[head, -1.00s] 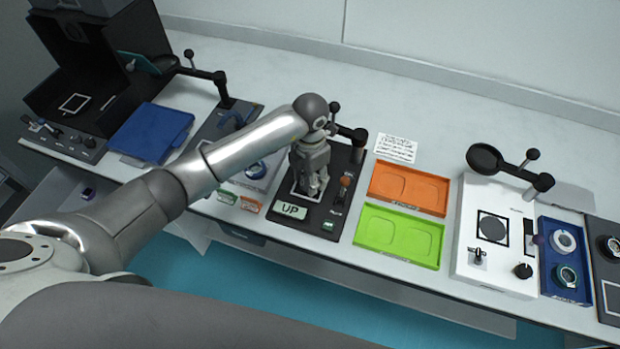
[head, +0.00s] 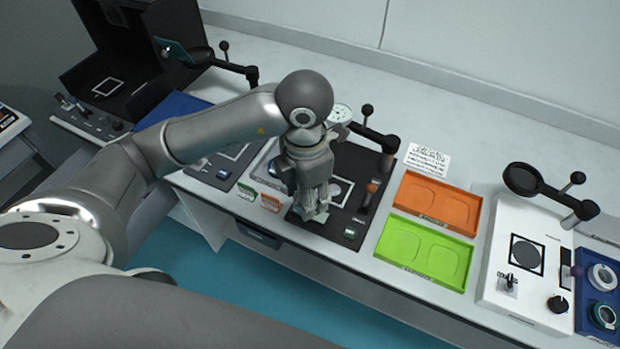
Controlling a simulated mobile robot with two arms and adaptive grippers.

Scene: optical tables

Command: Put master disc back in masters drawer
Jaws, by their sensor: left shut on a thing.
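My left gripper (head: 316,208) points down over the front left part of a black inspection station (head: 312,229). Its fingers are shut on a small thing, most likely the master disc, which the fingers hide. My right gripper is not in view.
Orange (head: 436,202) and green (head: 424,249) trays lie empty right of the station. A white station (head: 524,265) and a blue tray with ring-shaped parts (head: 603,290) stand farther right. Magnifier arms (head: 372,135) rise behind the stations. The floor in front is clear.

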